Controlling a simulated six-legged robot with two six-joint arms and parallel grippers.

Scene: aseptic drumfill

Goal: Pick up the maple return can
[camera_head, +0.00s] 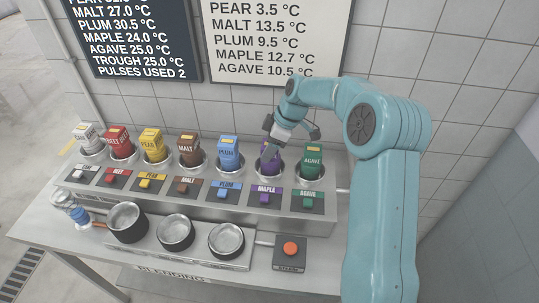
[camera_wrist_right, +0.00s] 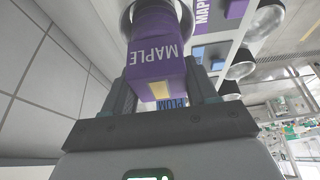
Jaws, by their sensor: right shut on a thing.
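The maple return can is a purple box-shaped can (camera_head: 267,160) in the back row, between the blue plum can (camera_head: 228,152) and the green agave can (camera_head: 312,160). My right gripper (camera_head: 272,146) reaches down to it from above and behind. In the right wrist view the can (camera_wrist_right: 155,50), lettered MAPLE, sits between the two fingers of the right gripper (camera_wrist_right: 162,88), which are shut on it. Its far end is at a round metal holder (camera_wrist_right: 128,22); I cannot tell if it is lifted. My left gripper is not in view.
Labelled plates (camera_head: 226,190) line the front of the rack. Several metal pots (camera_head: 175,232) and a red steam button (camera_head: 290,249) are nearer. A tiled wall with two temperature boards (camera_head: 270,40) stands behind.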

